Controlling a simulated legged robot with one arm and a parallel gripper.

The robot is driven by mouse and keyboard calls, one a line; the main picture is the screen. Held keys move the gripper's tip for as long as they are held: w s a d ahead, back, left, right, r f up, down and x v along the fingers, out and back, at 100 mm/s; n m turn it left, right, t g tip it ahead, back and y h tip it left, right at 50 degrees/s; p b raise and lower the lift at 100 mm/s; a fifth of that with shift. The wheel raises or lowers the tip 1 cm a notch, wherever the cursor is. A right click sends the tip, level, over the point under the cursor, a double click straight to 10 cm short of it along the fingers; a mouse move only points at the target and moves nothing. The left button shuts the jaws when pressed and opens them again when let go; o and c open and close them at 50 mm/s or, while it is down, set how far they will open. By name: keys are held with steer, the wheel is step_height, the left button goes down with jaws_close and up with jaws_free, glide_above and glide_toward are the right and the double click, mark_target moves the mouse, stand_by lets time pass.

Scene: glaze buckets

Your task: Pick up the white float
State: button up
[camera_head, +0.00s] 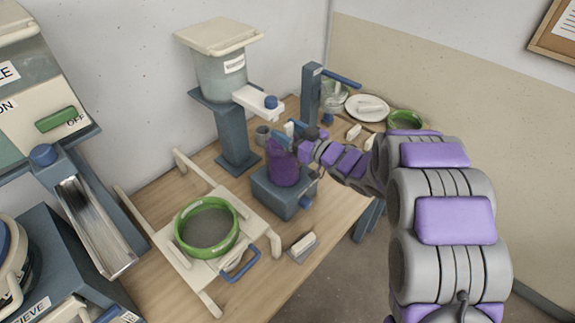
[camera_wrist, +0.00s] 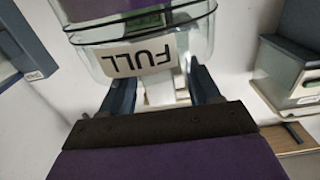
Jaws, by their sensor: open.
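My gripper (camera_head: 282,137) is at the back of the table, over the dark blue block (camera_head: 277,198), with its purple body nearly upright. In the wrist view its two dark blue fingers (camera_wrist: 162,72) stand wide apart. A small white piece (camera_wrist: 162,90) shows between them, partly hidden by the gripper's edge. I cannot tell whether it is the white float, or whether it touches a finger. Just beyond the fingers is a clear vessel (camera_wrist: 196,42) with a white FULL label (camera_wrist: 139,57), seen upside down. I cannot pick out the float surely in the head view.
A lidded bucket (camera_head: 222,75) stands on a blue stand (camera_head: 237,140), left of my gripper. A blue post (camera_head: 312,92) is close on the right. A green-rimmed sieve (camera_head: 207,228) sits on a white frame at front left. A white plate (camera_head: 367,108) and green bowl (camera_head: 405,120) lie behind my arm.

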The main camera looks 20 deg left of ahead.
steer(key=shift+a, duration=0.2)
steer(key=shift+d+r, duration=0.1)
steer(key=shift+d, duration=0.3)
steer(key=shift+c, duration=1.4)
steer(key=shift+a, duration=0.25)
steer(key=c, duration=0.7)
steer(key=shift+d, duration=0.1)
jaws_close()
